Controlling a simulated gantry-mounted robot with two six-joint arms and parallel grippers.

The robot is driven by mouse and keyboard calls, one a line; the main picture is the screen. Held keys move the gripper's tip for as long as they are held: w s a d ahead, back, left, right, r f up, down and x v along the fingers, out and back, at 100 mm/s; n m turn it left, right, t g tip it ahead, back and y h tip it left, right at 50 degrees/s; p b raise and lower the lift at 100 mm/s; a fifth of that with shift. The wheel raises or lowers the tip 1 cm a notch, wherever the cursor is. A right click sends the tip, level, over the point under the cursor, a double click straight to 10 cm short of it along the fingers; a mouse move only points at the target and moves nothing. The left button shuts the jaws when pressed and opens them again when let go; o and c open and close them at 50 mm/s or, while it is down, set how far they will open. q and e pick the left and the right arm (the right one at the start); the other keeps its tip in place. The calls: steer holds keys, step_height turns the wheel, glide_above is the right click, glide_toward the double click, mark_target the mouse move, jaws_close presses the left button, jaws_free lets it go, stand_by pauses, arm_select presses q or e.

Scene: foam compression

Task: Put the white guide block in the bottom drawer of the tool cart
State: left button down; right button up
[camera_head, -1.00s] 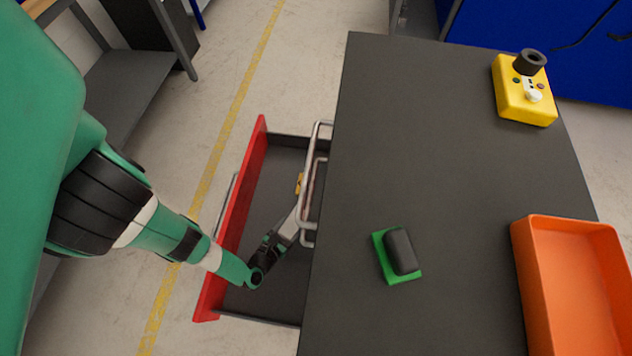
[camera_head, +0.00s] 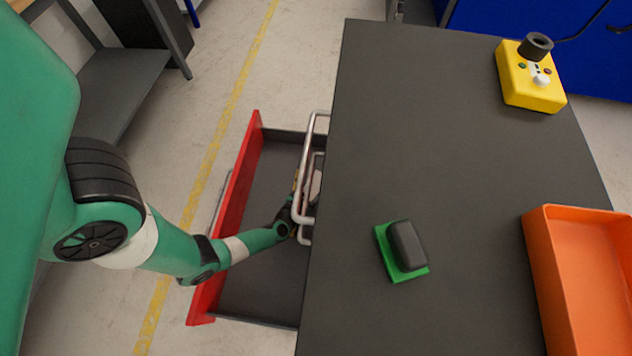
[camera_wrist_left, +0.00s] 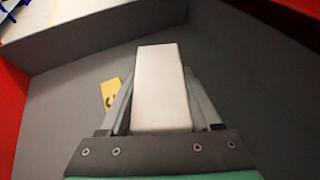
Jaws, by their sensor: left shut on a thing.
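The white guide block (camera_wrist_left: 162,88) is between the fingers of my left gripper (camera_wrist_left: 160,100) in the left wrist view. The gripper is shut on it. The open drawer has a red front (camera_head: 228,215) and a dark grey floor (camera_head: 262,275). In the head view my left gripper (camera_head: 302,190) is over the drawer's inner side, close to the cart, partly hidden by metal handles (camera_head: 308,160). The block is mostly hidden there. In the wrist view it is over the grey drawer floor (camera_wrist_left: 75,75); its height above it is unclear. My right gripper is not in view.
The tool cart's dark top (camera_head: 400,130) carries a green-and-black block (camera_head: 405,250), a yellow control box (camera_head: 525,88) and an orange tray (camera_head: 555,215). A yellow tag (camera_wrist_left: 111,94) lies in the drawer. The near part of the drawer floor is clear.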

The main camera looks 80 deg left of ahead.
mark_target(315, 189)
arm_select(q)
steer(key=shift+w+a, duration=0.2)
steer(key=shift+a, duration=0.1)
steer(key=f+b, duration=0.3)
steer(key=f, duration=0.1)
steer(key=shift+w+a+b, duration=0.2)
steer(key=shift+w+b, duration=0.05)
steer(key=shift+b, duration=0.05)
steer(key=shift+s+d+r, duration=0.1)
steer(key=shift+r, duration=0.1)
steer(key=shift+c, duration=0.4)
jaws_free()
steer(key=shift+s+d+r+p, duration=0.1)
steer(key=shift+d+r+p, duration=0.05)
steer(key=shift+p, duration=0.25)
steer(key=p+v, duration=0.5)
steer(key=v, duration=0.5)
steer(key=shift+r, duration=0.1)
steer(key=shift+p+v, duration=0.4)
steer(key=shift+v, duration=0.4)
